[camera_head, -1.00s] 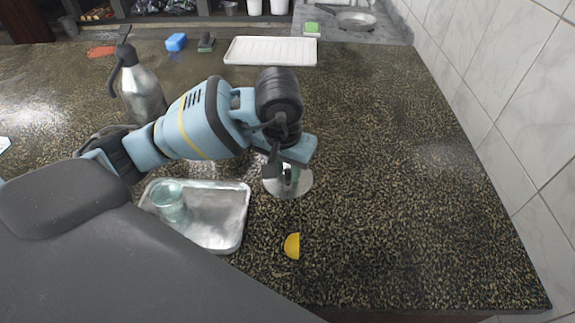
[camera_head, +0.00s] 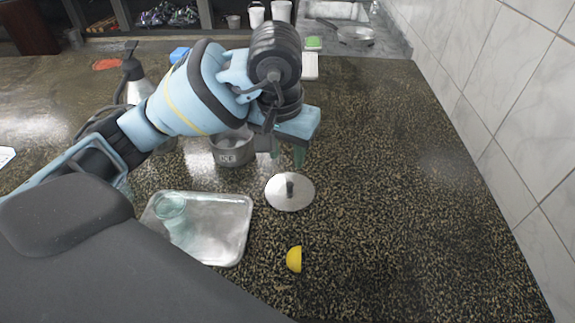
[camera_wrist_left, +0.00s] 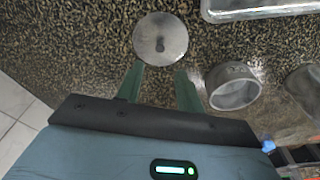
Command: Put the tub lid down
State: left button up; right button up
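The tub lid (camera_head: 290,193) is a round silver metal disc with a dark knob, lying flat on the speckled counter right of the metal tray. It also shows in the left wrist view (camera_wrist_left: 160,40), beyond my fingertips. My left gripper (camera_head: 287,157) is above and behind the lid, apart from it. In the left wrist view its two green fingers (camera_wrist_left: 157,78) are spread with nothing between them. A grey metal tub (camera_head: 233,148) stands without a lid behind the tray, partly hidden by my left arm; its open rim shows in the wrist view (camera_wrist_left: 234,88). My right gripper is not in view.
The metal tray (camera_head: 232,228) holds a clear glass (camera_head: 171,208). A yellow lemon piece (camera_head: 294,259) lies in front of the lid. A metal bottle (camera_head: 137,82) stands at the back left. The counter's right side is clear up to the tiled wall.

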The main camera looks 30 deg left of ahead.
pick_arm(q)
jog(key=shift+s+r, duration=0.2)
jog(key=shift+r, duration=1.05)
